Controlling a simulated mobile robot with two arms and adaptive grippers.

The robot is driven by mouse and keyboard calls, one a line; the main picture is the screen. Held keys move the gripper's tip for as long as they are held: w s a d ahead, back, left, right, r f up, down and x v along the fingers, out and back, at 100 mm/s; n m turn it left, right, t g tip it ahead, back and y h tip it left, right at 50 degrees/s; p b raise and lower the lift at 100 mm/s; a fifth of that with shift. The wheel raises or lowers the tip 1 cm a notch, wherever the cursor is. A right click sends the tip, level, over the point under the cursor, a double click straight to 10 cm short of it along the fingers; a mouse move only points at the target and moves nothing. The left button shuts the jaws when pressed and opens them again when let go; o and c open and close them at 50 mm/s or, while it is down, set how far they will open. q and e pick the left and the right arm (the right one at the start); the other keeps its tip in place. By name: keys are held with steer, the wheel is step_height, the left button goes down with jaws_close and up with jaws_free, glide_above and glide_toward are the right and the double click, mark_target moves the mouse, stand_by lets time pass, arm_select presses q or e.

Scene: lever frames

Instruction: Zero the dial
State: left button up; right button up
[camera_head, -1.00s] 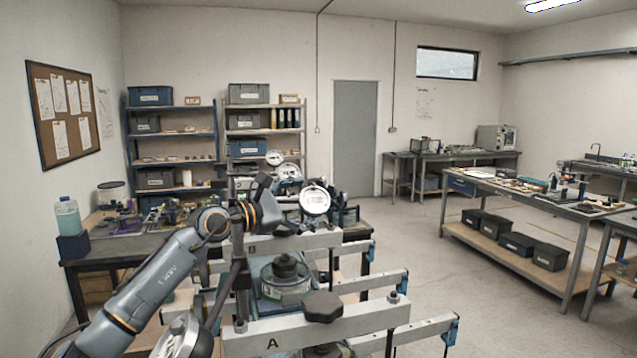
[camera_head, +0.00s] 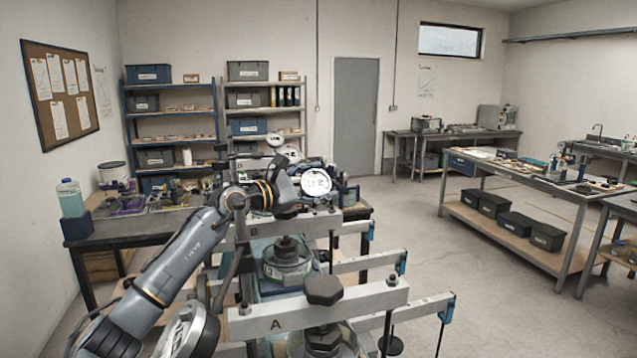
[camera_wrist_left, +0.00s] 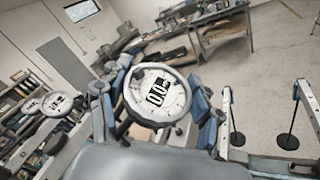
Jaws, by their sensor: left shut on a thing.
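A round white dial (camera_head: 315,183) with dark digits stands behind the beam marked B (camera_head: 310,222). In the left wrist view the dial (camera_wrist_left: 158,92) fills the middle, its large digits turned on their side and looking like 0.0. My left gripper (camera_head: 297,187) is at the dial's left side in the head view. In the wrist view its blue-grey fingers lie on both sides of the dial's rim, shut on it. The beam marked A (camera_head: 320,312) is nearer, with a dark knob above it. My right gripper is not in view.
More dials (camera_head: 288,153) stand farther back; two show in the wrist view (camera_wrist_left: 57,103). Another dial (camera_head: 190,335) is low at the near left, beside my arm. Hanging weights (camera_wrist_left: 287,141) are at the right.

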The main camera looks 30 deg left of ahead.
arm_select(q)
steer(key=shift+a+r+m+g+h, duration=0.1)
steer(key=shift+m+g+h, duration=0.25)
steer(key=shift+g, duration=0.25)
steer(key=m+g+p, duration=0.1)
steer(key=m+g+h+p, duration=0.1)
steer(key=g+p, duration=0.1)
steer(key=shift+r+m+h, duration=0.2)
steer(key=shift+m+h, duration=0.05)
steer(key=shift+d+f+m+g+p, duration=0.2)
steer(key=shift+f+m+g+p, duration=0.1)
steer(key=shift+m+g, duration=0.1)
steer(key=shift+s+f, duration=0.1)
steer(key=shift+f, duration=0.05)
steer(key=o, duration=1.2)
steer(key=shift+c, duration=0.2)
